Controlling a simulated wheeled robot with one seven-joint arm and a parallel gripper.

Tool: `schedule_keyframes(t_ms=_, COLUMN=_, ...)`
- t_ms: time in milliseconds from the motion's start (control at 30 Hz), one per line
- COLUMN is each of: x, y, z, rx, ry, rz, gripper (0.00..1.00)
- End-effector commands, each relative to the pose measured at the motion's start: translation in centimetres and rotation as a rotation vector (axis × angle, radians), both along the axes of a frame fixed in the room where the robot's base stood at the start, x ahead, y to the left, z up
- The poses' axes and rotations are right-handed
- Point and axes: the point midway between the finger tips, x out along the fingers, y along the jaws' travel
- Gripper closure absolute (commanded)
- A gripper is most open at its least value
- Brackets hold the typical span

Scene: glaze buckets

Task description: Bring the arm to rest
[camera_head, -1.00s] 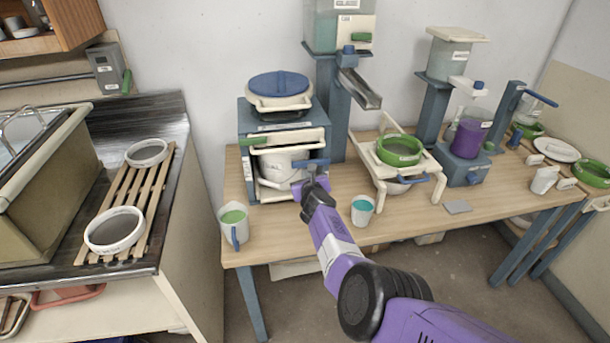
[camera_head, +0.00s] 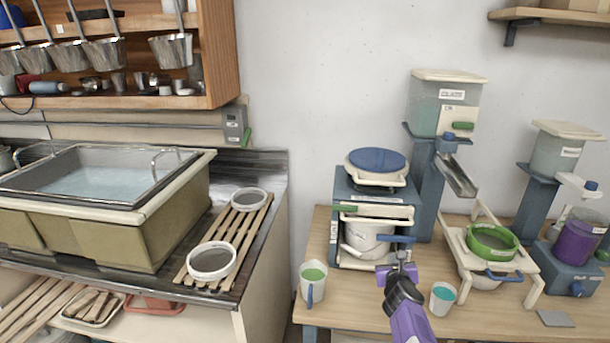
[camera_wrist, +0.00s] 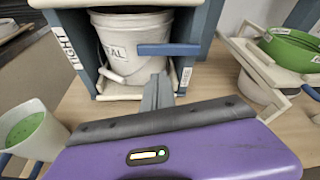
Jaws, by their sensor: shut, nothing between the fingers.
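My purple arm rises from the bottom of the head view, and my gripper (camera_head: 401,262) is in front of the blue-framed machine (camera_head: 375,212). In the wrist view my gripper (camera_wrist: 158,88) is shut with nothing between its fingers. It points at the lower front of the white bucket (camera_wrist: 130,42) inside the machine. The bucket also shows in the head view (camera_head: 366,240). A blue handle (camera_wrist: 168,49) sticks out in front of the bucket, beyond my fingertips. I cannot tell whether my fingers touch anything.
A cup with green liquid (camera_head: 313,282) stands left of my gripper, and a cup with teal liquid (camera_head: 442,298) stands close on its right. A white stand with a green-rimmed sieve (camera_head: 491,243) is further right. A sink (camera_head: 100,185) and a slatted rack (camera_head: 232,238) are at the left.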

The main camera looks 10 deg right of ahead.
Motion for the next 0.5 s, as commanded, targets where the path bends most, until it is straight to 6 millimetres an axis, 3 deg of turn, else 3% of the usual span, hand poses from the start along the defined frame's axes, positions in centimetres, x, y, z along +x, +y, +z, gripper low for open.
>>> schedule_keyframes(t_ms=67, x=0.0, y=-0.2, z=0.1, rx=-0.068, ry=0.024, rz=0.019, gripper=1.0)
schedule_keyframes(t_ms=233, x=0.3, y=-3.7, z=5.2, rx=-0.362, ry=0.036, rz=0.034, gripper=1.0)
schedule_keyframes(t_ms=367, x=-2.0, y=-6.4, z=6.3, rx=-0.639, ry=0.099, rz=0.043, gripper=1.0)
schedule_keyframes(t_ms=500, x=-5.8, y=-8.4, z=6.2, rx=-0.938, ry=0.188, rz=0.059, gripper=1.0)
